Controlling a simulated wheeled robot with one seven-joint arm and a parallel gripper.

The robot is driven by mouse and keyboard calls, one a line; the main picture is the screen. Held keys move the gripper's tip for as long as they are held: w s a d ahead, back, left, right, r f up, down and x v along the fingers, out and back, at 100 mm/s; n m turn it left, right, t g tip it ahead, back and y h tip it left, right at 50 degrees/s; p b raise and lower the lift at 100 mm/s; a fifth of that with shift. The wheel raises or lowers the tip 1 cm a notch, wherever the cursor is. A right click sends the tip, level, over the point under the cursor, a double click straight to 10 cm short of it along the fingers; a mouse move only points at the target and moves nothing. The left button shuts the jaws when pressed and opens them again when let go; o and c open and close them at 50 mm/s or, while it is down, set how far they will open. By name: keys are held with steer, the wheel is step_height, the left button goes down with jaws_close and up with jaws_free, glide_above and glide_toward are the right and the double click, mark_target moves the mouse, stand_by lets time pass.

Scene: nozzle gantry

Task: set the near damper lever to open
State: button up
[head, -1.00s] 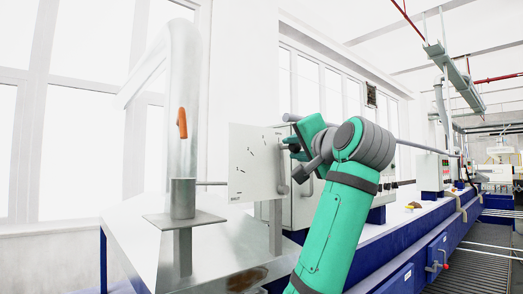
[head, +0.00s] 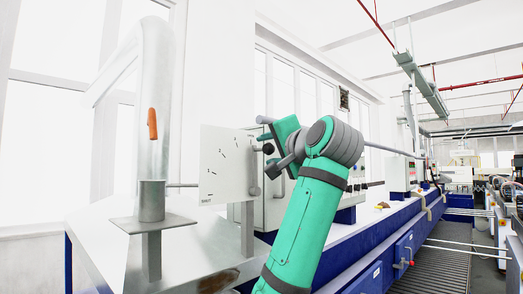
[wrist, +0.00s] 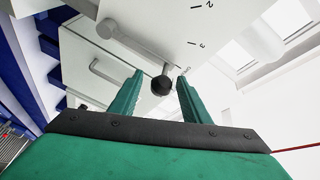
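A grey damper lever (wrist: 137,44) with a round black knob (wrist: 162,85) is mounted on a white panel with printed marks (wrist: 165,18). In the head view the panel (head: 222,165) stands left of my arm, with the lever (head: 254,178) at its right edge and the knob (head: 268,148) above its pivot. My gripper (wrist: 160,77) is open, its two green fingers apart. The knob appears between the fingertips in the wrist view, with gaps on both sides. In the head view my gripper's fingertips are partly hidden, so contact is unclear.
A metal pipe (head: 155,80) with an orange handle (head: 152,124) rises left of the panel. A handled grey cabinet (wrist: 75,60) stands beside the panel. A long blue-sided line (head: 400,250) runs away to the right.

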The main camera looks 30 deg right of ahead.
steer(key=shift+s, duration=0.15)
steer(key=s+a, duration=0.1)
steer(key=s, duration=0.9)
steer(key=shift+s+a+f, duration=0.15)
steer(key=shift+s+a, duration=0.05)
steer(key=shift+s, duration=0.15)
steer(key=shift+w, duration=0.1)
